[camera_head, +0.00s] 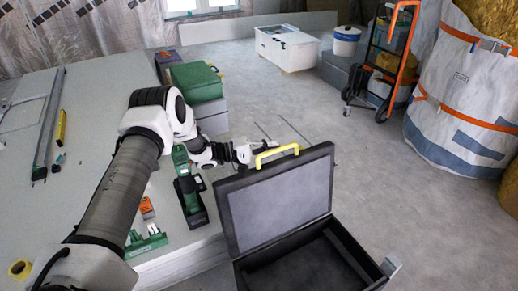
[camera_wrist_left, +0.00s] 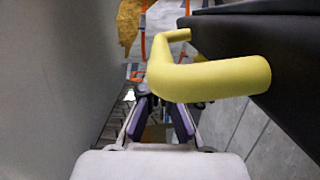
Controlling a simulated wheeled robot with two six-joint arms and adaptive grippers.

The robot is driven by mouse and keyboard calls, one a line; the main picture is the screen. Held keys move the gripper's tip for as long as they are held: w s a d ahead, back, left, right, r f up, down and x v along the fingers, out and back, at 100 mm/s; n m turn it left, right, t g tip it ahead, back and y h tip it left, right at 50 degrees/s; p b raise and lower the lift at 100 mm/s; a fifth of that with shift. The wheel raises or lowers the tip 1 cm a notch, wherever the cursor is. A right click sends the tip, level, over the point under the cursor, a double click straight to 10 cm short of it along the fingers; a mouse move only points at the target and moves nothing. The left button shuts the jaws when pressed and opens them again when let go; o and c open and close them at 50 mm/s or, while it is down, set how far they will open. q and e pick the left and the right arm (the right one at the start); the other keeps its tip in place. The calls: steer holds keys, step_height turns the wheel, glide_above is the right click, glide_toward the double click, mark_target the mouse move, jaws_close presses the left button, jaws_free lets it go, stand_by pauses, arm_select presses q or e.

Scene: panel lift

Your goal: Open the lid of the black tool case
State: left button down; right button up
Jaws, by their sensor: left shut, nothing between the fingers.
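The black tool case (camera_head: 355,247) stands at the bottom centre of the head view. Its lid (camera_head: 282,200) is raised, standing nearly upright and leaning back, and the dark interior shows. A yellow handle (camera_head: 277,155) is on the lid's upper edge; it looms large in the left wrist view (camera_wrist_left: 215,78). My left gripper (camera_head: 243,153) is just left of the handle, outside the lid. In the left wrist view my left gripper (camera_wrist_left: 160,108) is shut and empty, with the handle passing above the fingers. My right gripper is not in view.
A white crate (camera_head: 287,48), an orange hand truck (camera_head: 385,55) and a large white bag (camera_head: 468,95) stand further back. Floor behind the lid is mostly clear.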

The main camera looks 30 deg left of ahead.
arm_select(q)
steer(key=shift+w+d, duration=0.1)
steer(key=shift+w, duration=0.05)
steer(key=s+d+p, duration=0.1)
steer(key=d, duration=0.1)
steer(key=s+d+r+p, duration=0.2)
steer(key=d+p, duration=0.1)
steer(key=shift+s+d, duration=0.15)
steer(key=shift+d, duration=0.15)
steer(key=shift+s+d+f, duration=0.15)
steer(key=shift+s+d, duration=0.05)
steer(key=shift+d, duration=0.1)
